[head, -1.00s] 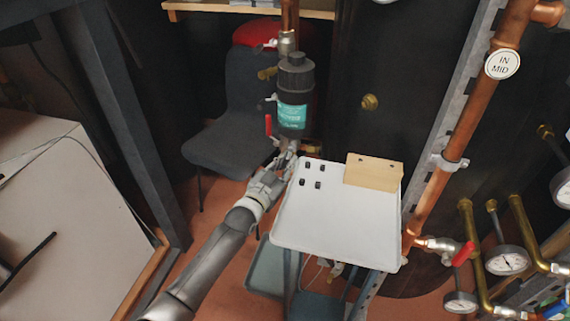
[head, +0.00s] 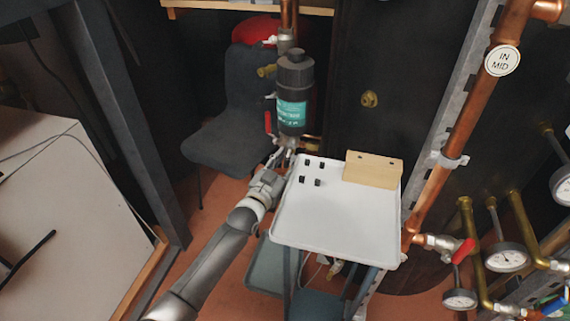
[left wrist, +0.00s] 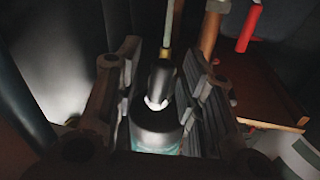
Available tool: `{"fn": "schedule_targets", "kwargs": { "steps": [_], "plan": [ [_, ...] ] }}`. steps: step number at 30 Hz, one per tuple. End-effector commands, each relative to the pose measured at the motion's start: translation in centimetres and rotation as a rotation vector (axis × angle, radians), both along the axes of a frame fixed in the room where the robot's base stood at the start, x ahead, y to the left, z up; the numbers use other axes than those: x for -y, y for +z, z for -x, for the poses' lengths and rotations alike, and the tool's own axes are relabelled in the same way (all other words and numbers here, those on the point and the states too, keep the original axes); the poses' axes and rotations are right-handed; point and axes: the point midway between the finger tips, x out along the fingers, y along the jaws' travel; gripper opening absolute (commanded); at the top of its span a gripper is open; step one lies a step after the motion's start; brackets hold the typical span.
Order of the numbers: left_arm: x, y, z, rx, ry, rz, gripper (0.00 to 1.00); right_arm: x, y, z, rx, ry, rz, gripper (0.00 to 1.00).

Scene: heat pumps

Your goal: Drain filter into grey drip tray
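The filter (head: 293,95) is a dark upright canister with a teal label, mounted on a vertical pipe in the head view. A red valve handle (head: 268,122) is at its left side. My left gripper (head: 283,157) is just below the filter. In the left wrist view, the gripper (left wrist: 168,92) has its fingers apart, with the dark filter (left wrist: 158,128) and its narrow black end showing between them. Contact cannot be told. A light grey tray (head: 335,225) tops a cart to the right; a darker grey tray (head: 265,268) is lower down. My right gripper is out of view.
The upper tray holds a wooden block (head: 373,169) and several small black pieces. A dark chair (head: 233,130) stands behind my left arm. Copper pipes (head: 455,145) and gauges (head: 507,257) are at the right. A dark post (head: 130,130) rises at the left.

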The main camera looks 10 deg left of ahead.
Motion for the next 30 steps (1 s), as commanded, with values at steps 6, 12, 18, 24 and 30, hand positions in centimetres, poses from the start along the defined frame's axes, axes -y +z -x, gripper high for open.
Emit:
{"fn": "schedule_targets", "kwargs": {
  "steps": [6,12,18,24,30],
  "plan": [
    [-0.4,-0.2,1.7,-0.003,0.000,-0.001,0.36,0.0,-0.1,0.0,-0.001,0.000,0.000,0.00],
    [-1.3,-0.3,5.4,-0.002,0.000,0.000,0.36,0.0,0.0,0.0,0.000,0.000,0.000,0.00],
    [-2.2,-0.4,9.1,-0.002,0.000,0.000,0.36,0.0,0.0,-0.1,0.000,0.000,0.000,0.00],
    [-2.7,-0.4,11.1,-0.001,0.000,0.000,0.36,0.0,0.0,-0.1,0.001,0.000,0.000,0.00],
    [-2.8,-0.4,11.7,0.000,0.000,-0.001,0.36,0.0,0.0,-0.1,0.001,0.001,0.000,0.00]
  ]
}}
